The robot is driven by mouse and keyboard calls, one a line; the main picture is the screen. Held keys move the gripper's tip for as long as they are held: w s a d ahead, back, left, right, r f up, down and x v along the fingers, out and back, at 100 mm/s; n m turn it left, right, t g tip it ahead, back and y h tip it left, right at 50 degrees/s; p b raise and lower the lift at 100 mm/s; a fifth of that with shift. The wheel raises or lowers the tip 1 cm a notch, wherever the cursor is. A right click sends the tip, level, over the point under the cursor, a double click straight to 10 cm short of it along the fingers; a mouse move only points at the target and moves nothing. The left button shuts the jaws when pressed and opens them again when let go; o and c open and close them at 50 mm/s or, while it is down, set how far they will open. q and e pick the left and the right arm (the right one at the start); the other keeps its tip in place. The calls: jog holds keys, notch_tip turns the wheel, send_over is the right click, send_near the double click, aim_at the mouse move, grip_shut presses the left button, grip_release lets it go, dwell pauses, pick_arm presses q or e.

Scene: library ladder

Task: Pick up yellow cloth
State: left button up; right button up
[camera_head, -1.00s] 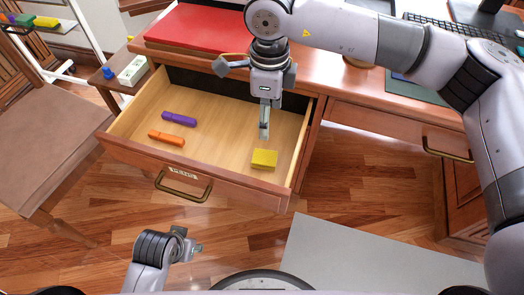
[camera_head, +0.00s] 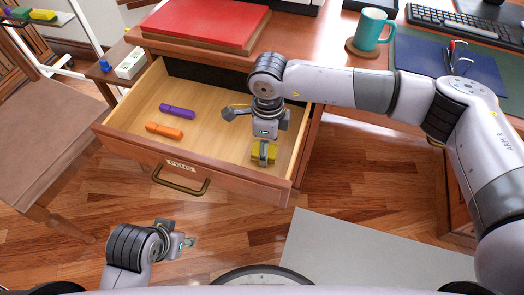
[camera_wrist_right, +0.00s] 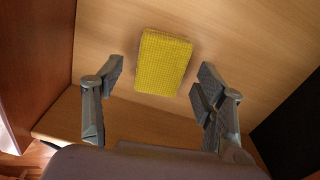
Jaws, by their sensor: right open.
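The yellow cloth (camera_head: 272,156) is a small, thick rectangular block lying on the drawer floor, near the front right corner. It shows whole in the right wrist view (camera_wrist_right: 163,63), with a woven surface. My right gripper (camera_head: 263,150) points down just over the cloth and hides part of it. In the right wrist view its open fingers (camera_wrist_right: 160,82) stand on either side of the cloth's near end, with gaps to both sides. My left gripper (camera_head: 184,241) is low in front of the drawer, away from the cloth; its opening is unclear.
The open wooden drawer (camera_head: 180,178), labelled PENS, also holds a purple object (camera_head: 177,111) and an orange object (camera_head: 164,130) on its left. Its front and right walls are close to the cloth. A red book (camera_head: 207,22) and a teal mug (camera_head: 374,28) are on the desk above.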

pick_arm(q)
jog(key=shift+r, duration=0.1)
pick_arm(e)
jog(key=shift+f, duration=0.2)
jog(key=shift+c, duration=1.2)
jog(key=c, duration=0.9)
pick_arm(q)
jog(key=shift+a, duration=0.3)
pick_arm(e)
jog(key=shift+r, duration=0.1)
